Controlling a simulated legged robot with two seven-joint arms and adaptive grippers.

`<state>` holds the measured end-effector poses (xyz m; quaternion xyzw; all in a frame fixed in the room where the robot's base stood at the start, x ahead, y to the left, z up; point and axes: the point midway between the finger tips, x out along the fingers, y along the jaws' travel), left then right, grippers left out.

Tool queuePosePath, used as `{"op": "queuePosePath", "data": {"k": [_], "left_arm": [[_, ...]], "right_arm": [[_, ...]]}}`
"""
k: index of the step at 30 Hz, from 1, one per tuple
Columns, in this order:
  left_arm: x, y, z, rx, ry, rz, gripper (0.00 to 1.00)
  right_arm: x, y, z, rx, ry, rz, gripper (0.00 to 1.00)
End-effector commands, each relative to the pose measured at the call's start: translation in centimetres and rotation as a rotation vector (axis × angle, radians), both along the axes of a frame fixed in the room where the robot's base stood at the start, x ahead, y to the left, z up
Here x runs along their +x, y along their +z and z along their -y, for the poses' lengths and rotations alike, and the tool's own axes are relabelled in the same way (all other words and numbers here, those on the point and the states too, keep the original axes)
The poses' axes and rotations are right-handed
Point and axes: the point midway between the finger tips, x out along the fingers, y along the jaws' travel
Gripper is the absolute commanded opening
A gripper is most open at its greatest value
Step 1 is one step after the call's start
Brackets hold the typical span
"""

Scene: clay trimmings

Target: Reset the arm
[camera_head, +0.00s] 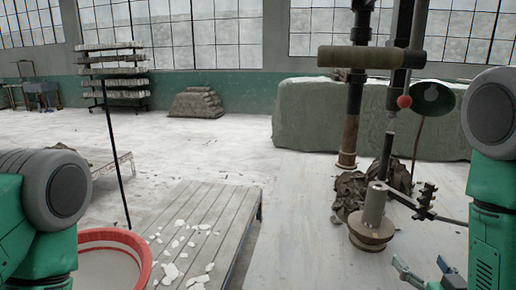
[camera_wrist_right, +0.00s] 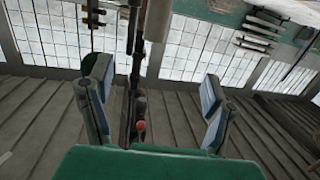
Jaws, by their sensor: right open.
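My right gripper (camera_head: 421,265) is low at the right of the head view, beside the clay machine. Its fingers stand apart with nothing between them. In the right wrist view the two fingers of the right gripper (camera_wrist_right: 156,75) are spread wide and empty. My left arm comes in at the left edge of the head view, but its gripper is out of the picture. White clay trimmings (camera_head: 170,271) lie scattered on a low slatted wooden platform (camera_head: 222,213).
A red-rimmed tub (camera_head: 108,236) with a dark pole (camera_head: 116,158) stands at the left. A machine with a vertical column (camera_head: 351,110) and a round-based clay piece (camera_head: 373,222) is at the right. A large grey-green block (camera_head: 300,118) is behind. Open floor (camera_head: 232,150) lies between.

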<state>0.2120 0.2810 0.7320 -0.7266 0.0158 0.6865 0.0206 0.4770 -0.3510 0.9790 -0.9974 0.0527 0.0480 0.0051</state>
Motion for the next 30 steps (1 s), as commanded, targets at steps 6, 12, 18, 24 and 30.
{"op": "queuePosePath", "data": {"k": [6,12,18,24,30], "left_arm": [[0.1,-0.4,0.0,0.0,0.0,0.002,0.4],[0.0,-0.7,0.0,0.0,0.0,0.001,0.4],[0.0,-1.3,0.0,0.0,0.0,0.0,0.4],[0.0,-1.9,0.0,0.0,0.0,0.0,0.4],[0.0,-2.0,0.0,0.0,0.0,0.0,0.4]], "right_arm": [[-1.6,-5.0,-0.8,0.009,0.008,-0.181,0.73],[-4.7,-11.1,-2.0,0.018,0.021,-0.42,0.73],[-11.5,-19.2,-4.0,0.026,0.053,-0.793,0.73],[-21.6,-25.3,-6.1,0.028,0.102,-1.216,0.73],[-26.4,-26.7,-6.9,0.028,0.127,-1.403,0.73]]}}
